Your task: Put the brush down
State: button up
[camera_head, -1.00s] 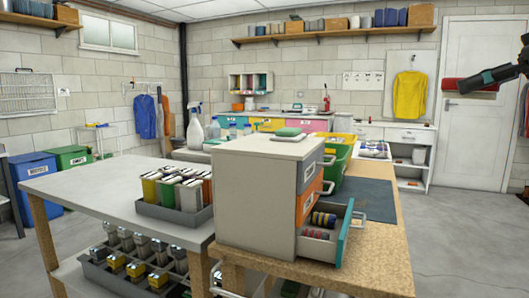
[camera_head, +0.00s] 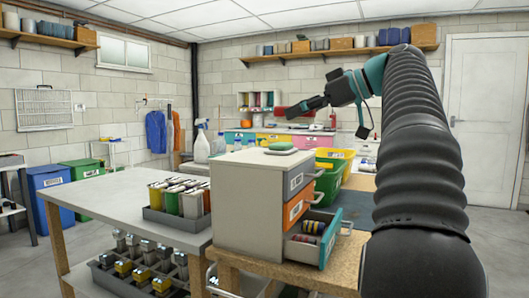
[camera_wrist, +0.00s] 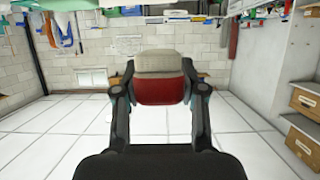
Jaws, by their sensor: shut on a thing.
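The brush has a red body and a pale bristle block. It shows in the wrist view (camera_wrist: 160,92) and as a red shape in the head view (camera_head: 284,112). My gripper (camera_wrist: 159,76) is shut on it, with one finger on each side. In the head view my gripper (camera_head: 308,104) holds the brush in the air, in line with the area above and behind the small drawer cabinet (camera_head: 245,200). The brush touches no surface that I can see. My arm covers the right part of the head view.
A green sponge-like block (camera_head: 282,147) lies on the cabinet top. The cabinet's bottom drawer (camera_head: 325,240) is open with rolls inside. Yellow and green bins (camera_head: 330,180) stand behind it. The table's front left (camera_head: 105,205) is bare.

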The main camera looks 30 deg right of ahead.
send_over(271, 160)
notch_tip(271, 160, down, 5)
jog(key=shift+d+r+b, duration=0.1)
jog(key=shift+r+b, duration=0.05)
jog(key=shift+b, duration=0.2)
jog(key=shift+f+b, duration=0.55)
jog(key=shift+f, duration=1.45)
jog(key=shift+f, duration=0.25)
jog(key=o, duration=1.1)
jog(key=shift+r, duration=0.1)
jog(key=shift+o, duration=0.2)
jog(key=shift+r, duration=0.2)
jog(key=v, duration=1.2)
jog(key=shift+p, duration=0.4)
